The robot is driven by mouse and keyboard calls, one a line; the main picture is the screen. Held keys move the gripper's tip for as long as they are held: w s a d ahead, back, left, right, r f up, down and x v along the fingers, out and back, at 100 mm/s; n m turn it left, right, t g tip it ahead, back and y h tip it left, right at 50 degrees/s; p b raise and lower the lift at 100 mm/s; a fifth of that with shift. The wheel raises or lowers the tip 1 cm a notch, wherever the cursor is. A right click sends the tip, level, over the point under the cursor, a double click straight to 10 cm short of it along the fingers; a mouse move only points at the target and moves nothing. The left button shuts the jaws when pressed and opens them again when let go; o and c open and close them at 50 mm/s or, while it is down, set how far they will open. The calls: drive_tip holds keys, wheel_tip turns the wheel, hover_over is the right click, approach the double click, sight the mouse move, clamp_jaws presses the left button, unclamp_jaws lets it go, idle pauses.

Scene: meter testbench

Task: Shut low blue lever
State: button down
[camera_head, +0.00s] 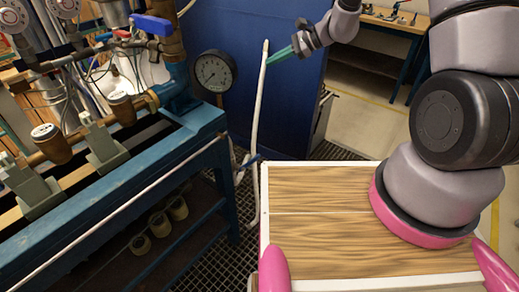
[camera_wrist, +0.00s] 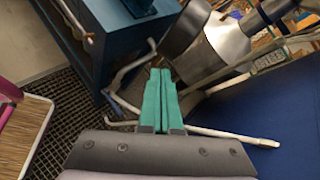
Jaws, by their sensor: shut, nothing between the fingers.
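A small blue lever (camera_head: 247,163) sits low on the thin white pipe, beside the bench's right end in the head view. It is small there and its exact angle is hard to tell. A larger blue lever (camera_head: 152,25) is higher up, on the pipework at the top left. My gripper (camera_head: 269,62) has teal fingers, shut and empty, pointing left near the upper part of the white pipe (camera_head: 256,110). It is well above the low lever.
A round black gauge (camera_head: 214,71) is on the bench's pipework. The blue bench frame (camera_head: 150,180) fills the left side. A blue panel (camera_head: 300,100) stands behind the white pipe. My wood-topped base is at the lower right. Dark grating covers the floor between.

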wheel_tip(320, 180, down, 11)
drive_tip(key=w+a+m+t, duration=0.1)
drive_tip(key=w+a+m, duration=0.1)
drive_tip(key=m, duration=0.1)
drive_tip(key=m+t+h, duration=0.3)
drive_tip(key=m, duration=0.6)
approach(250, 163)
drive_tip(key=w+d+f, duration=0.2)
drive_tip(key=d+f, duration=0.2)
drive_tip(key=f, duration=0.2)
drive_tip(key=x, duration=1)
drive_tip(key=shift+r, duration=2)
